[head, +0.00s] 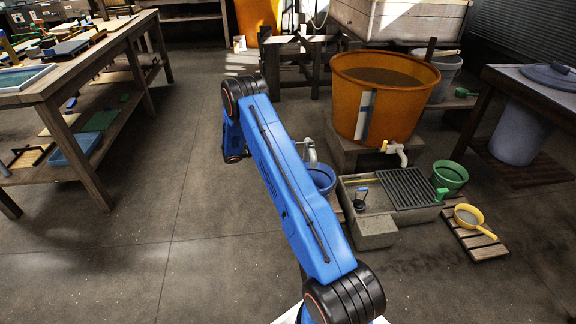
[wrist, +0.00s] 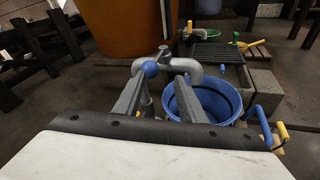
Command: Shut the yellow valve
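The yellow valve (head: 384,146) is a small yellow handle on the pale tap (head: 399,152) low on the orange vat (head: 378,100). It shows small at the top of the wrist view (wrist: 189,27). Whether it is open or shut is too small to tell. My gripper (wrist: 164,78) is open, with its two grey fingers apart and nothing held. Contact there cannot be told. The yellow valve is well beyond the fingers. In the head view my arm hides the gripper.
A blue bucket (wrist: 210,98) stands under the nearer tap. A stone basin with a grate (head: 404,188), a green bucket (head: 450,177) and a yellow pan (head: 469,216) are to the right. Blue and yellow handles (wrist: 263,124) stick up right of my gripper. Floor (head: 150,230) at left is clear.

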